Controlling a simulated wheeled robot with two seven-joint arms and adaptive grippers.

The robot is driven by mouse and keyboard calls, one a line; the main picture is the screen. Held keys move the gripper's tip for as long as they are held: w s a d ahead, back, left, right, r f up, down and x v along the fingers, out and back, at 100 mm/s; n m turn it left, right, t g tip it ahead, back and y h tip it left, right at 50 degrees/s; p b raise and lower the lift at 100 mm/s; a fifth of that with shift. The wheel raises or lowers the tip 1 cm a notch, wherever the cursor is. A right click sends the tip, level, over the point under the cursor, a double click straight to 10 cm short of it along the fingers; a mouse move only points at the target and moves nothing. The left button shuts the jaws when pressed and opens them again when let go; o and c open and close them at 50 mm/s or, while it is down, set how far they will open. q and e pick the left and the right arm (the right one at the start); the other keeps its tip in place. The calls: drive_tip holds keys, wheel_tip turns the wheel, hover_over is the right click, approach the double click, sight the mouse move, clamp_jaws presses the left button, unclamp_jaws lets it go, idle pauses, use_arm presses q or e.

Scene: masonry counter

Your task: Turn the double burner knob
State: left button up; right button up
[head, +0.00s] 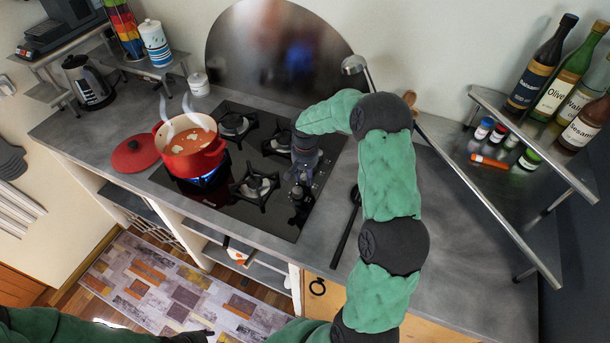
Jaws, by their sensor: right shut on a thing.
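The black gas cooktop (222,207) is set into the grey counter, with its knobs along the right side. My right gripper (301,180) points down over that knob row. It is shut on a burner knob, which its fingers mostly hide. Which knob it is and how far it is turned cannot be told. Another dark knob (296,214) seems to show just nearer than the gripper. A red pot (188,160) of soup stands on the left front burner, with a blue flame under it. My left arm is low at the bottom left; its gripper (196,338) is only partly visible at the edge.
A red lid (135,156) lies left of the pot. A black utensil (346,228) lies right of the cooktop. A metal rack (515,195) with bottles and spice jars stands at the right. The counter between utensil and rack is mostly clear, under my right arm.

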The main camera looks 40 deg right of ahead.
drive_tip(key=o, duration=1.2)
drive_tip(key=shift+c, duration=0.2)
